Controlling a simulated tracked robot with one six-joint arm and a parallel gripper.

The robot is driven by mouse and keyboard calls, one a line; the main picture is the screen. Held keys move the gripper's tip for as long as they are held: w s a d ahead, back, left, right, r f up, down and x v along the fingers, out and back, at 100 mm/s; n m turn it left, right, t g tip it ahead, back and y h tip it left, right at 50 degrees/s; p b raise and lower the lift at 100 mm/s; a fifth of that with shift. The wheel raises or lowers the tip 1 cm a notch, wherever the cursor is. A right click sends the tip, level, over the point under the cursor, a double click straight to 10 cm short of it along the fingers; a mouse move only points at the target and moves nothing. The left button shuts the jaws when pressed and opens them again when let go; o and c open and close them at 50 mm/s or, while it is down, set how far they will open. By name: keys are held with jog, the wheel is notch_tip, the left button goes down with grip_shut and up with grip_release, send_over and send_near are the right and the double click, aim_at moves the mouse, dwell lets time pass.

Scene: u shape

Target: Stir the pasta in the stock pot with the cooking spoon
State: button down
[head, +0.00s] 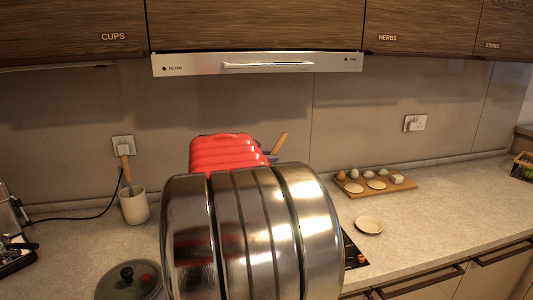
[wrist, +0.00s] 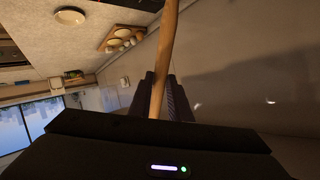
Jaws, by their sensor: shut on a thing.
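The cooking spoon shows as a wooden handle (wrist: 165,55) in the wrist view, running up out of the frame from between the dark ribbed fingers of my gripper (wrist: 166,100). My gripper is shut on this handle. In the head view a short piece of the handle (head: 280,142) sticks up, tilted, just right of the red ribbed part of my arm. The spoon's lower end is hidden. I cannot see the stock pot or the pasta in either view; my large silver arm links block the middle of the counter.
A hob corner (head: 353,255) shows right of my arm. A pot lid (head: 130,281) and a pale utensil crock (head: 134,206) stand left. Right are a small plate (head: 368,225) and a wooden board (head: 398,188) with food. The range hood (head: 256,64) hangs above.

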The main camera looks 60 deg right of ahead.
jog(key=w+a+f, duration=0.4)
jog(key=w+f, duration=0.1)
jog(key=f, duration=0.5)
jog(key=shift+a+f, duration=0.15)
jog(key=shift+f, duration=0.15)
dwell(0.6)
jog(key=shift+s, duration=0.1)
dwell(0.4)
